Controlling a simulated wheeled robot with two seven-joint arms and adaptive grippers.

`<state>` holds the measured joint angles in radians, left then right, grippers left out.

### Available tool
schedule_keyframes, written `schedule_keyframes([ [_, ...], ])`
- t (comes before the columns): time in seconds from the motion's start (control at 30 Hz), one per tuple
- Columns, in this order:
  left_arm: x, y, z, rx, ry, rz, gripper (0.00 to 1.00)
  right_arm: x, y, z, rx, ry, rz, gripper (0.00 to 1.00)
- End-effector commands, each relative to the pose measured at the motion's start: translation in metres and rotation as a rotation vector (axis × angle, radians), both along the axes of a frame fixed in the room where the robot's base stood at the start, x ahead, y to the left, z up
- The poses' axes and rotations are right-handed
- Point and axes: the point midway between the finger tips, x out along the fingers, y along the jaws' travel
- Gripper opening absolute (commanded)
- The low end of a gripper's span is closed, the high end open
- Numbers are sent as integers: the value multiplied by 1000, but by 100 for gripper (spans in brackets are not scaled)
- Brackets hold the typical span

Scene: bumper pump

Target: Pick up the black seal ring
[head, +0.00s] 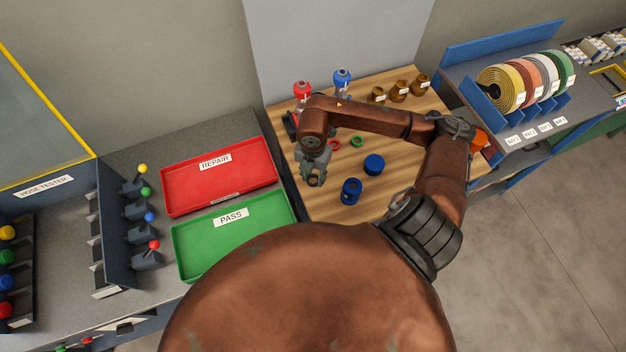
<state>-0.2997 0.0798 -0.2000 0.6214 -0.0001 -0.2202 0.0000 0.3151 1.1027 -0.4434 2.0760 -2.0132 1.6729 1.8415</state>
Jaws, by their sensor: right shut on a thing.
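My right gripper (313,178) points down over the left part of the wooden bench top (410,138). It is shut on a small dark ring (313,183), which looks like the black seal ring. The fingers partly cover the ring, and I cannot tell whether it touches the wood or is just above it. A red ring (335,145) and a green ring (356,141) lie on the wood to the right of the gripper, partly near the arm. My left gripper is not in view.
Blue round parts (374,164) and (350,190) stand right of the gripper. Red (302,89) and blue (342,77) topped items and brown pots (398,90) stand behind. The red REPAIR tray (220,186) and green PASS tray (245,233) lie left.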

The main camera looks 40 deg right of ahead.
Motion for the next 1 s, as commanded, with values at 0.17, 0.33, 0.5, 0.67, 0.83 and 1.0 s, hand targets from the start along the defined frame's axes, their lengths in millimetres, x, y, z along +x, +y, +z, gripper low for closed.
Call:
schedule_keyframes([
  [0.17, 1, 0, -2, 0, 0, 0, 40, -30, 8, 37, -2, -4, 5, 18],
  [0.33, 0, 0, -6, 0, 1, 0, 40, -72, 18, 69, -3, -1, 7, 18],
  [0.5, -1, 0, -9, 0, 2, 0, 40, -116, 30, 89, -2, -2, 6, 18],
  [0.67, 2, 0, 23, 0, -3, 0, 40, -124, 32, 101, 1, 2, -1, 18],
  [0.83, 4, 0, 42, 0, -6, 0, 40, -131, 34, 102, 1, 2, 0, 18],
  [1.0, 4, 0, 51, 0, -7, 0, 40, -134, 35, 101, 1, 0, -1, 18],
])
